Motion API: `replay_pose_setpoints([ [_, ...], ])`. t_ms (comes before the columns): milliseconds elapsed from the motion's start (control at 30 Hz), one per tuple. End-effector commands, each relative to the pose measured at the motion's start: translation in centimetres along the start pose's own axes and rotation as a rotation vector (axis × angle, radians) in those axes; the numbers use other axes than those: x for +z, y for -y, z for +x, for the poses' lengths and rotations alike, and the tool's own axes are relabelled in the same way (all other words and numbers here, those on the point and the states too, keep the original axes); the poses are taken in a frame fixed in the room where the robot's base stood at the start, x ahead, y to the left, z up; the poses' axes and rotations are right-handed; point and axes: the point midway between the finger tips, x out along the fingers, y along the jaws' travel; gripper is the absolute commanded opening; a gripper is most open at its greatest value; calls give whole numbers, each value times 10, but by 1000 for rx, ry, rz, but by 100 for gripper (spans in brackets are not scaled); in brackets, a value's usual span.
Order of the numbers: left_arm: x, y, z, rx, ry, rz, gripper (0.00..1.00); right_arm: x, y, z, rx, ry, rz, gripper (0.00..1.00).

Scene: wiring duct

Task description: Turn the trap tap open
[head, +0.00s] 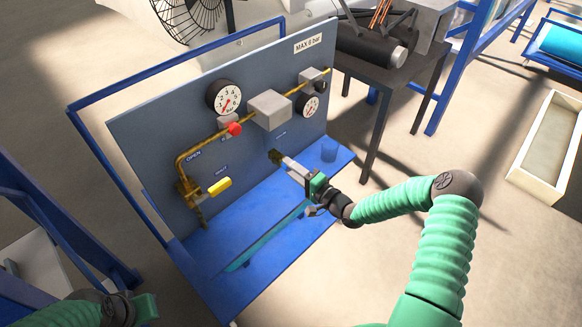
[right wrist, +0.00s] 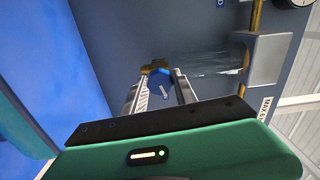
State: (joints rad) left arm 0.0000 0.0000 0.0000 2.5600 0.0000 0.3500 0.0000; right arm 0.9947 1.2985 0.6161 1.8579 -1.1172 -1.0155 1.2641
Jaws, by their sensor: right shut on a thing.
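The trap is a grey block (head: 270,109) on the brass pipe of the upright panel. In the right wrist view a clear bowl (right wrist: 208,62) extends from the grey block (right wrist: 268,60). The trap tap (right wrist: 160,87), with a blue handle and brass body, sits at the bowl's lower end. My right gripper (head: 279,160) is below the block, its two fingers on either side of the blue handle, shut on it. In the head view the gripper hides most of the tap. Part of my left arm shows at the lower left; its fingers are not visible.
A yellow-handled valve (head: 219,187), a red knob (head: 234,129) and a gauge (head: 225,97) are on the panel left of the trap. A blue cup (head: 329,149) stands on the blue base (head: 215,270). A dark table (head: 390,75) stands behind at right.

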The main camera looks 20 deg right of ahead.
Motion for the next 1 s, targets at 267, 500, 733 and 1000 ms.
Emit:
replay_pose_setpoints([
  [267,-1,0,-3,0,0,0,0,-5,0,0,0,-11,110,0],
  [500,-1,0,-3,0,0,0,0,-5,-1,0,0,-11,141,0],
  [733,-1,0,-3,0,0,0,0,-6,-1,-1,1,-12,142,0],
  [1000,-1,0,-3,0,0,0,0,-4,-1,-1,1,-8,142,55],
])
